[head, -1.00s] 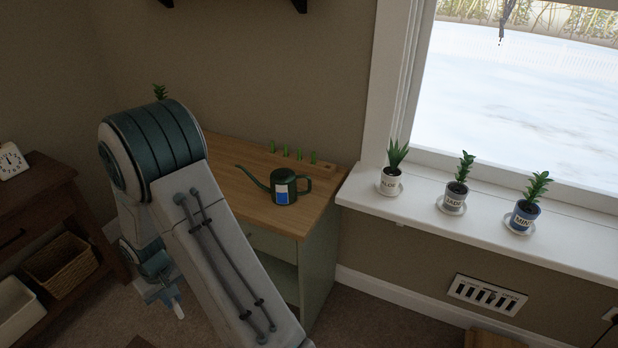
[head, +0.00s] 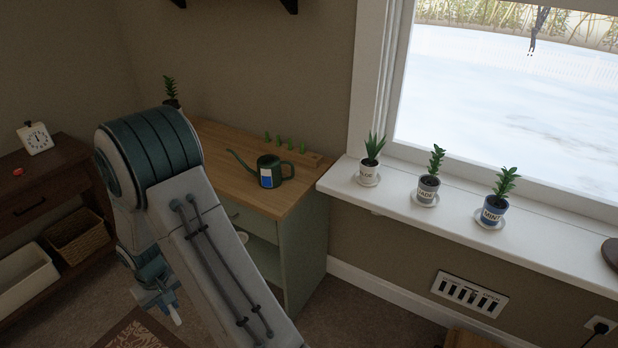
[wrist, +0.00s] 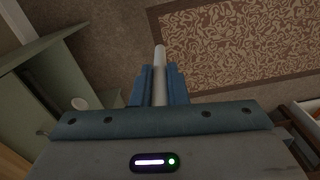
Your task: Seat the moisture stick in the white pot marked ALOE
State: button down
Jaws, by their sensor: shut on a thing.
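The white pot marked ALOE (head: 368,172) stands on a saucer on the white windowsill, at its left end, with a spiky green plant in it. My gripper (head: 163,300) hangs low at the left, well away from the pot, beside the green cabinet. In the wrist view my gripper (wrist: 159,88) is shut on a thin white stick (wrist: 160,58), which points out past the fingertips over the floor. The moisture stick (head: 176,315) also shows in the head view as a short pale tip below the gripper. The rest of the stick is hidden between the fingers.
A blue-grey JADE pot (head: 427,190) and a blue MINT pot (head: 492,213) stand further right on the sill (head: 400,200). A green watering can (head: 268,172) is on the wooden cabinet top (head: 220,140). A dark side table (head: 45,180) stands at the left.

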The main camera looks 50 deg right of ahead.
aim_at(369, 165)
jog(key=u, duration=0.05)
jog(key=k, duration=0.4)
jog(key=z, duration=1.6)
